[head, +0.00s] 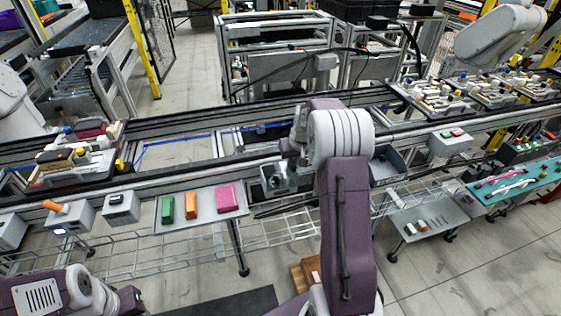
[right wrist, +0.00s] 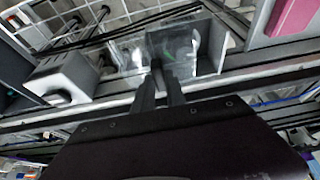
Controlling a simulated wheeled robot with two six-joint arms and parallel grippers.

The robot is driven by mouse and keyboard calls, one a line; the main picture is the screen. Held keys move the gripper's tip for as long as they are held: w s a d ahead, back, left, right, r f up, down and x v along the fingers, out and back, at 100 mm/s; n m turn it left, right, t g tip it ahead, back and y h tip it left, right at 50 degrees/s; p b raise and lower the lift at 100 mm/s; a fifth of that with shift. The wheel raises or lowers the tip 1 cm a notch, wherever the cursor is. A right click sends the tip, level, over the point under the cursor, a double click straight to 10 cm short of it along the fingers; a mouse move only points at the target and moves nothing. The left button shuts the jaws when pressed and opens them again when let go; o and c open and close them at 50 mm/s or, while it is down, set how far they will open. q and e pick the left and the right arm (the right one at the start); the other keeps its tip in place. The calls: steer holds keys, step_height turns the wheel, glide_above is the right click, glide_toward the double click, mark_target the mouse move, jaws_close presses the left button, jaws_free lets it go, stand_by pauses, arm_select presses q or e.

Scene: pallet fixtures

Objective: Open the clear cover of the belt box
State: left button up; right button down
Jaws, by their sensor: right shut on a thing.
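The belt box (head: 268,187) is a small grey box on the front rail in the head view, partly hidden behind my right arm. The fingers hide most of that part.
A tray (head: 205,215) with green, orange and pink blocks hangs left of the box. A button box (head: 450,141) and an open grey bin (head: 388,166) are to the right. Loaded pallets (head: 75,163) sit on the conveyor behind. A wire rack runs below.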

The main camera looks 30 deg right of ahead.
steer(key=s+d, duration=0.1)
steer(key=d, duration=0.6)
steer(key=shift+s+p, duration=0.3)
steer(key=shift+p, duration=0.05)
steer(key=c, duration=1.4)
jaws_free()
steer(key=shift+o, duration=0.2)
steer(key=shift+r, duration=0.1)
steer(key=v, duration=0.8)
steer(key=shift+s+r, duration=0.25)
steer(key=shift+r, duration=0.15)
steer(key=shift+a, duration=0.1)
